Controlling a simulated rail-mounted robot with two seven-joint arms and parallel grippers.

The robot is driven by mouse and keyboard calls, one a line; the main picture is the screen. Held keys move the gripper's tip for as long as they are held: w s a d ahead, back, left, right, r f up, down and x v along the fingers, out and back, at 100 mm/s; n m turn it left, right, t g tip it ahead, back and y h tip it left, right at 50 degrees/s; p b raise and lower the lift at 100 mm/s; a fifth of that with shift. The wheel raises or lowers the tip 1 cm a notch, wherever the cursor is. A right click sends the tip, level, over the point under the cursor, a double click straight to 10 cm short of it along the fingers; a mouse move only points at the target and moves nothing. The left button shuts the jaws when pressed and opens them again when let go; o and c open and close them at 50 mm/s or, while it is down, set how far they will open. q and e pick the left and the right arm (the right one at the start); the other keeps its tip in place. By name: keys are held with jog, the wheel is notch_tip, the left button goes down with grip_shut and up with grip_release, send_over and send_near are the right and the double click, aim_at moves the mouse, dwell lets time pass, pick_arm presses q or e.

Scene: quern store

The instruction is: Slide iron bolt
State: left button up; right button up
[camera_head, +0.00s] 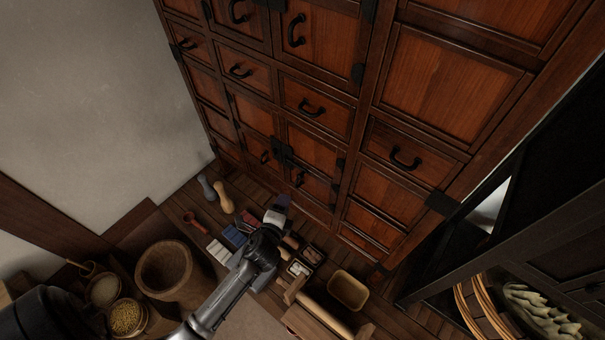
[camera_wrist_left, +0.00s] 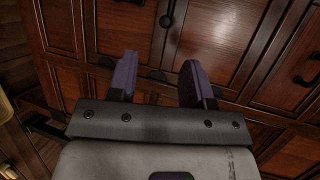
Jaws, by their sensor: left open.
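A tall brown wooden cabinet (camera_head: 325,152) with black iron fittings fills the middle of the head view. Small dark iron pieces that look like the bolt (camera_head: 284,156) sit where its lower doors meet. In the left wrist view, dark iron pieces of what seems to be the bolt (camera_wrist_left: 157,75) lie in a row, one showing between my fingers. My left gripper (camera_head: 283,201) is below and in front of those doors. Its purple fingers stand apart and empty in the wrist view (camera_wrist_left: 158,64). Whether they touch the iron cannot be told. My right gripper does not show.
On the floor in front are a wooden mortar (camera_head: 167,272), a basket of yellow grain (camera_head: 126,317), a tan tray (camera_head: 348,290) and several small items. A dark frame (camera_head: 500,230) with baskets stands at the right. A pale wall is at the left.

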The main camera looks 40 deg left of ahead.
aim_at(299, 178)
pick_arm(q)
jog(key=w+a+f, duration=0.1)
jog(key=w, duration=0.3)
jog(key=w+a+m, duration=0.1)
jog(key=w, duration=0.3)
jog(key=w+a+f+m, duration=0.1)
jog(key=w+a, duration=0.1)
jog(key=w, duration=0.2)
jog(key=shift+w+f, duration=0.35)
jog(key=shift+f, duration=0.15)
grip_shut()
